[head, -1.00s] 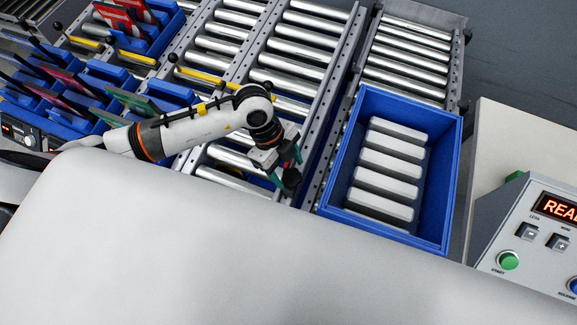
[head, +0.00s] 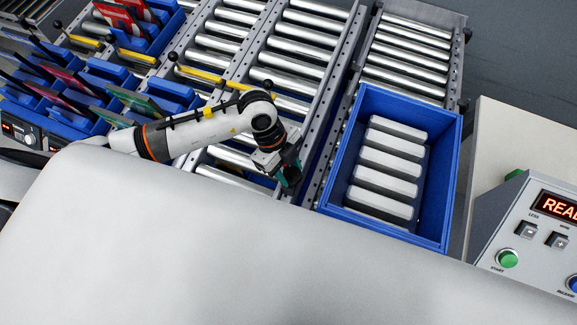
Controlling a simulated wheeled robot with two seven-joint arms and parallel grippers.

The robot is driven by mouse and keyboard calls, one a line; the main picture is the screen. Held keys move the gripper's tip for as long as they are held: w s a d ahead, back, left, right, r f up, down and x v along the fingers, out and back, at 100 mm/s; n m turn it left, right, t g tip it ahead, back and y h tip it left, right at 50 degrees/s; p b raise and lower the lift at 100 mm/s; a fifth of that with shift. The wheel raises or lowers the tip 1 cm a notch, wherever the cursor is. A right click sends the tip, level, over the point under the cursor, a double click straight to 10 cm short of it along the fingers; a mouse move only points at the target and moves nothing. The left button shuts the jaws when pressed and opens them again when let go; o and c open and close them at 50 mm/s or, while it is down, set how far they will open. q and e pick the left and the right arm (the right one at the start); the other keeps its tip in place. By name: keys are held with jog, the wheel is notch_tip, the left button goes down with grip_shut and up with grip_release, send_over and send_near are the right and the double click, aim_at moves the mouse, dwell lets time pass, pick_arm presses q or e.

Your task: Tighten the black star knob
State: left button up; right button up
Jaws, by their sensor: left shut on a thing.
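My left gripper (head: 286,180) reaches in from the left over the roller conveyor and points down at the side rail beside the blue crate. Its fingers show green and are shut on a small dark thing at the rail, which I take to be the black star knob (head: 290,184). The fingers and wrist hide most of the knob, so its lobes and its seating cannot be made out. My right gripper is not in view.
A blue crate (head: 452,180) with several pale bars stands right of the gripper. A control panel (head: 535,240) with a green button is at the far right. Blue racks (head: 170,92) with coloured plates stand at the left. A large pale surface fills the foreground.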

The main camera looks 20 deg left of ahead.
pick_arm(q)
jog(key=shift+w, duration=0.1)
jog(key=m+g, duration=0.1)
jog(key=m, duration=0.2)
jog(key=shift+w, duration=0.1)
jog(key=shift+d+m+g+y+b, duration=0.1)
jog(key=shift+m+g+y+b, duration=0.4)
jog(key=shift+m, duration=0.9)
jog(key=o, duration=1)
jog(key=b+v, duration=0.2)
jog(key=v, duration=1)
jog(key=shift+d+r+b, duration=0.1)
jog(key=shift+b, duration=0.3)
